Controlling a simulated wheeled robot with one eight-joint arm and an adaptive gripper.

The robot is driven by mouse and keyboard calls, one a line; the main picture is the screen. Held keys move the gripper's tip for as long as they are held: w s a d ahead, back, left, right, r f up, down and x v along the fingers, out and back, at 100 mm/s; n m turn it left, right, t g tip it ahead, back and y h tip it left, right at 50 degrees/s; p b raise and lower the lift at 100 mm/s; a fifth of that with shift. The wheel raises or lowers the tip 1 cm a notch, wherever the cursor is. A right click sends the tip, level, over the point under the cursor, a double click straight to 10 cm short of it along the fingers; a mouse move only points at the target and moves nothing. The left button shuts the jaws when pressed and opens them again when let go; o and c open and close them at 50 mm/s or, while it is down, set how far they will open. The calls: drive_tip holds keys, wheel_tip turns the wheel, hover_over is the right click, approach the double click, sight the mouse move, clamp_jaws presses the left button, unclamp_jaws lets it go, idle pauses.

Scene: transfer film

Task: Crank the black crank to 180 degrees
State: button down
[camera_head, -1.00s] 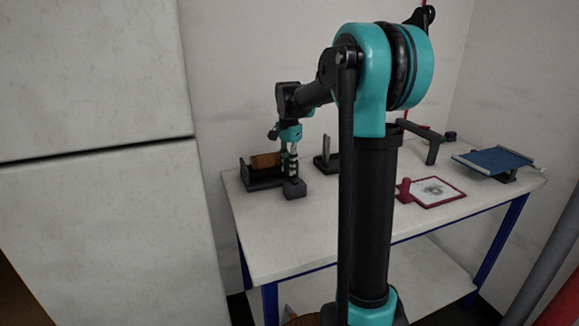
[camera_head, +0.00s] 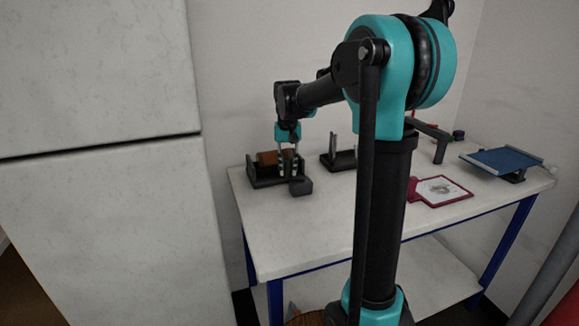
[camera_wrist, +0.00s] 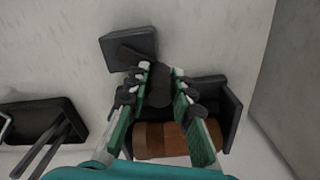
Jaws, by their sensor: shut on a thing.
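The black crank (camera_wrist: 160,85) shows in the wrist view as a dark grip between the fingers, with a short dark arm running up-left to a black block (camera_wrist: 128,48). In the head view the block (camera_head: 301,187) sits at the table's left part, just right of the fingertips. My gripper (camera_wrist: 160,82) is shut on the crank; in the head view my gripper (camera_head: 288,172) points down in front of the black cradle (camera_head: 262,183). The fingers hide much of the crank, and I cannot read its exact angle.
A brown roll (camera_wrist: 170,140) lies in the black cradle, close beside the fingers. A dark stand with upright prongs (camera_head: 340,160) is to the right. Further right are a red-framed picture (camera_head: 442,190) and a blue-topped stand (camera_head: 500,160). The front of the white table (camera_head: 290,235) is clear.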

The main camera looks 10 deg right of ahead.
drive_tip(key=n, duration=0.1)
drive_tip(key=s+n, duration=0.1)
drive_tip(key=n, duration=0.1)
drive_tip(key=shift+s+a+n, duration=0.15)
drive_tip(key=shift+s+n, duration=0.05)
drive_tip(key=shift+n, duration=0.1)
drive_tip(key=shift+s+n, duration=0.3)
drive_tip(key=shift+n, duration=0.45)
drive_tip(key=shift+s+n, duration=0.3)
drive_tip(key=shift+n, duration=0.45)
drive_tip(key=c, duration=1.3)
unclamp_jaws()
drive_tip(key=shift+r, duration=0.1)
wheel_tip(320, 180, up, 12)
